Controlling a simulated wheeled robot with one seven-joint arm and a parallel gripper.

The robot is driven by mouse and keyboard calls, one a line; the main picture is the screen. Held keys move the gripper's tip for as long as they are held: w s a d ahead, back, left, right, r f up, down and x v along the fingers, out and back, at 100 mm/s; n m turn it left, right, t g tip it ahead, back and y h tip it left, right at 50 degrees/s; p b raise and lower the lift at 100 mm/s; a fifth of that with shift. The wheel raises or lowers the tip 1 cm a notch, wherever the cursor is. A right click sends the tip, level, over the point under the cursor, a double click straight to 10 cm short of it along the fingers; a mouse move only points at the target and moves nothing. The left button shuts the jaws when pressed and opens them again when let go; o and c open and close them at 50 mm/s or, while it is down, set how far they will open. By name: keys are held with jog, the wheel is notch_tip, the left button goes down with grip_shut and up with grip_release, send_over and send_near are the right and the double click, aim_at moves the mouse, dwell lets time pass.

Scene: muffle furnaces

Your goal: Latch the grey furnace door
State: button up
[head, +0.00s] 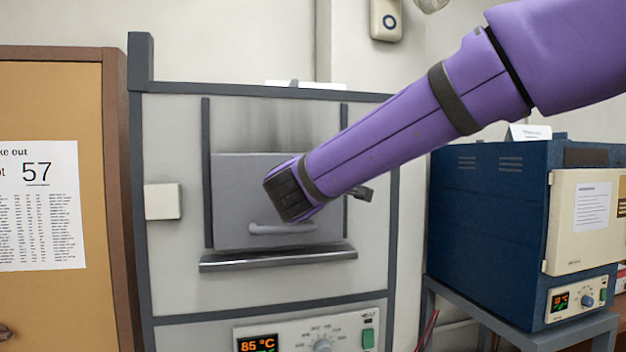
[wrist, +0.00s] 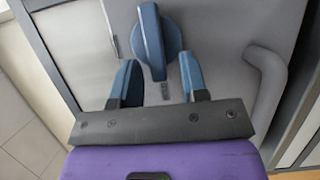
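The grey furnace (head: 172,270) fills the middle of the head view. Its grey door (head: 235,175) looks shut between dark side rails, with a bar handle (head: 283,228) low on it. In the wrist view the blue latch (wrist: 153,42), a lever on a round hub, points upright in the picture, and the door handle (wrist: 266,88) is to its right. My gripper (wrist: 158,80) is open, with a blue finger on either side of the lever's lower end. Contact cannot be told. In the head view my purple arm hides the gripper. A dark part (head: 364,193) shows beyond the arm, latch or gripper.
A dark ledge (head: 278,258) juts out below the door, above a control panel (head: 310,330) reading 85 °C. A blue furnace (head: 490,220) stands on a grey stand at right. A brown notice board (head: 95,110) stands at left. A white box (head: 162,201) sits left of the door.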

jog(key=s+a, duration=0.1)
jog(key=s, duration=0.9)
jog(key=shift+s, duration=0.4)
jog(key=shift+a, duration=0.1)
jog(key=s+d+f+m+g+h, duration=0.3)
jog(key=d+m+g, duration=0.1)
jog(key=d, duration=0.8)
jog(key=s+d+f+m+g+h, duration=0.2)
jog(key=s+d+f+m+g, duration=0.15)
jog(key=d, duration=0.95)
jog(key=s+d+f+m+g+y, duration=0.2)
jog(key=s+d+f+m+y, duration=0.1)
jog(key=s, duration=0.5)
jog(key=s+d+f+m+g+y, duration=0.3)
jog(key=s+f+m, duration=0.3)
jog(key=s, duration=0.2)
jog(key=shift+d+y, duration=0.4)
jog(key=shift+d, duration=0.5)
jog(key=shift+f+m, duration=0.1)
jog(key=shift+m, duration=0.15)
